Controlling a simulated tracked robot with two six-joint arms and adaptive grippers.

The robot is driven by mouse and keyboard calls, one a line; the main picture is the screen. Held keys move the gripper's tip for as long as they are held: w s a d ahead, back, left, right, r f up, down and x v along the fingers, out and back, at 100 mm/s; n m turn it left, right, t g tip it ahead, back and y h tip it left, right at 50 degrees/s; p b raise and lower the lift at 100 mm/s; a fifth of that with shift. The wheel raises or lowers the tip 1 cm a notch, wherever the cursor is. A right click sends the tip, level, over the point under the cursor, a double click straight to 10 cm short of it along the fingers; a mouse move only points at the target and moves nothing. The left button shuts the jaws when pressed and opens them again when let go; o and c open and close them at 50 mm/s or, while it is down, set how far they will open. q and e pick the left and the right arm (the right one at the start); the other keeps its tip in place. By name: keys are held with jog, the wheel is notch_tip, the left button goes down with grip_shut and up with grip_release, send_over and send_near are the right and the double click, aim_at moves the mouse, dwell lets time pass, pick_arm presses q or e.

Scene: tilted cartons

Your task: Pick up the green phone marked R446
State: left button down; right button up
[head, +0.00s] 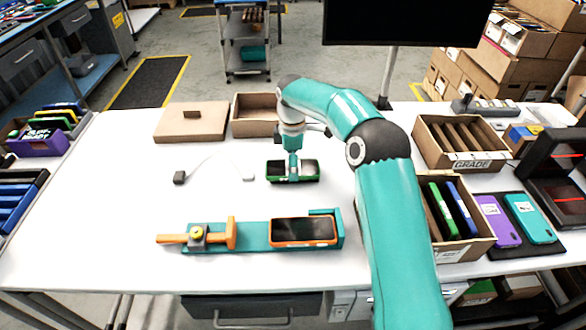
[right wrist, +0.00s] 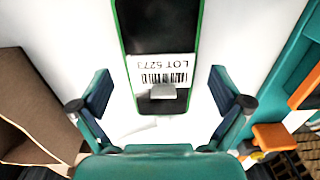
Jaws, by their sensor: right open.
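A green-edged phone (head: 308,172) with a dark face lies on the white table, under my right gripper (head: 294,172). In the right wrist view this phone (right wrist: 158,28) carries a white label reading LOT 5273 with a barcode; I see no R446 on it. My right gripper (right wrist: 163,98) is open, with its fingers on either side of the phone's near end and apart from it. Another green phone (head: 441,211) stands tilted in a carton (head: 462,250) at the right; its marking is not legible. My left gripper is not in view.
An orange phone (head: 303,231) sits in a teal fixture (head: 256,236) with an orange clamp (head: 197,237). A blue phone (head: 461,208) shares the carton. Purple (head: 499,222) and teal (head: 530,218) phones lie at right. An open box (head: 254,114) stands behind. The table's left part is mostly clear.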

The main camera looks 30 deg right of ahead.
jog(key=shift+f, duration=0.15)
jog(key=c, duration=1.3)
jog(key=shift+s, duration=0.1)
